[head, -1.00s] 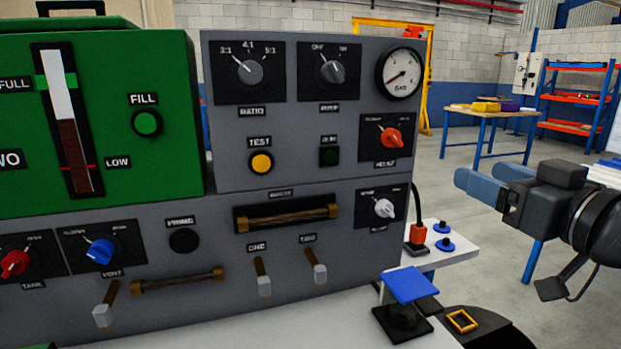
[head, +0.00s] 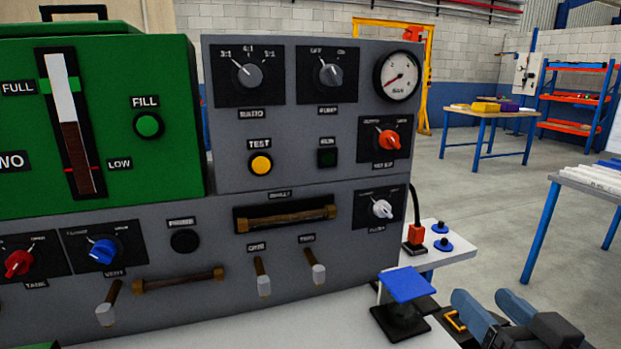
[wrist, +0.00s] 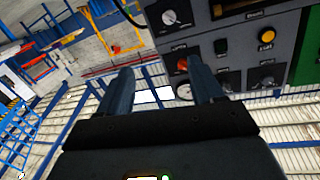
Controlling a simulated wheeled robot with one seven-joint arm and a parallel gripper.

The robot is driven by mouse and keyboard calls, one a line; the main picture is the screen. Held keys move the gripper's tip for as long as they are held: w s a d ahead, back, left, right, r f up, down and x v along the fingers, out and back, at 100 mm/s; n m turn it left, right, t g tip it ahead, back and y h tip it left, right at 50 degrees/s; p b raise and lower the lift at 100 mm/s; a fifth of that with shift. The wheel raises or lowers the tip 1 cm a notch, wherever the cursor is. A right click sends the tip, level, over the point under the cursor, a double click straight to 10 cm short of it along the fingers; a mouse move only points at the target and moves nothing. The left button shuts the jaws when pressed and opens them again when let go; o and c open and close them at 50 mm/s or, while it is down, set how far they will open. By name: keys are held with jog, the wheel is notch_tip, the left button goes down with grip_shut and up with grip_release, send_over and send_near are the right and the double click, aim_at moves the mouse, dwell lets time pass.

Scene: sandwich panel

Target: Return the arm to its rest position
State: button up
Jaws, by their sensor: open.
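My gripper (head: 492,311) is at the lower right of the head view, its two blue-grey fingers apart and only its front part in frame. It also shows in the wrist view (wrist: 158,88), where the fingers are spread with nothing between them. The grey control panel (head: 300,115) stands to the left of my gripper, which is apart from it. The panel carries several knobs, a gauge (head: 397,75) and small levers. The rest of my arm is out of the head view.
A green unit (head: 95,120) sits at the left of the panel. A blue-topped pedal-like piece (head: 407,284) stands on the white bench (head: 300,322) just left of my gripper. A table with blue legs (head: 592,183) stands at the right. The floor between is clear.

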jog(key=s+a+f+m+g+h, duration=0.1)
jog(key=s+f, duration=0.4)
jog(key=s, duration=0.3)
jog(key=s+f+m+h, duration=0.1)
jog(key=s+f+h, duration=0.1)
jog(key=s+f, duration=0.45)
jog(key=s+r+n+g+p, duration=0.1)
jog(key=s+r+n, duration=0.1)
jog(key=s, duration=1.9)
jog(key=shift+a+y, duration=0.3)
jog(key=shift+a, duration=0.05)
